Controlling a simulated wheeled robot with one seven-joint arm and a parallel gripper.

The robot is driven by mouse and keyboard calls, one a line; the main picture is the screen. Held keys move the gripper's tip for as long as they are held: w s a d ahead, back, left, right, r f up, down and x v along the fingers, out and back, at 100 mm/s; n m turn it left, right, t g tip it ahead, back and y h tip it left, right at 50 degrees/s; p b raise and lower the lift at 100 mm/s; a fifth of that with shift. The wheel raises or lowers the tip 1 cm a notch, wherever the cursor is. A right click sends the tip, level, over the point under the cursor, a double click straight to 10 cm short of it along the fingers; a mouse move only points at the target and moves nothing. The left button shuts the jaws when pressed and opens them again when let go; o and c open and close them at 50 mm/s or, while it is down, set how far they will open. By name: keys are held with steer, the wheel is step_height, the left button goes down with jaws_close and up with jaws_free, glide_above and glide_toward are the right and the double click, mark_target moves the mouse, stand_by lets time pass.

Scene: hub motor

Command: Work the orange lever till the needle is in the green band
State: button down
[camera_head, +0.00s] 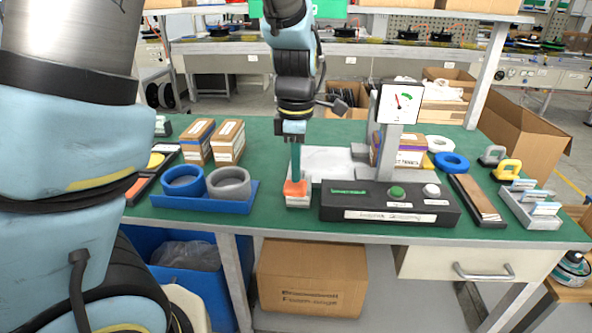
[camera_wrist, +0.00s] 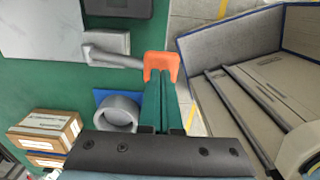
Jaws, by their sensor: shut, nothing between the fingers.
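The orange lever end (camera_head: 295,189) is at the front edge of the green bench, left of a black control box (camera_head: 388,205). In the wrist view the orange lever (camera_wrist: 161,63) is a U-shaped piece on a grey arm. My gripper (camera_head: 296,178) points down with its teal fingers shut and empty, right above the orange piece. In the wrist view my gripper (camera_wrist: 161,78) meets the orange piece's edge; I cannot tell whether they touch. The gauge (camera_head: 400,103) stands on a grey post. Its red needle points up and left, outside the green band at the dial's upper right.
A blue tray (camera_head: 205,206) with two rings sits left of the lever. Small boxes (camera_head: 228,142) stand behind it. The control box has a green button (camera_head: 397,192) and a white button (camera_head: 431,190). A dark tray (camera_head: 476,202) lies to the right.

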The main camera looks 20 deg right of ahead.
steer(key=shift+f, duration=0.45)
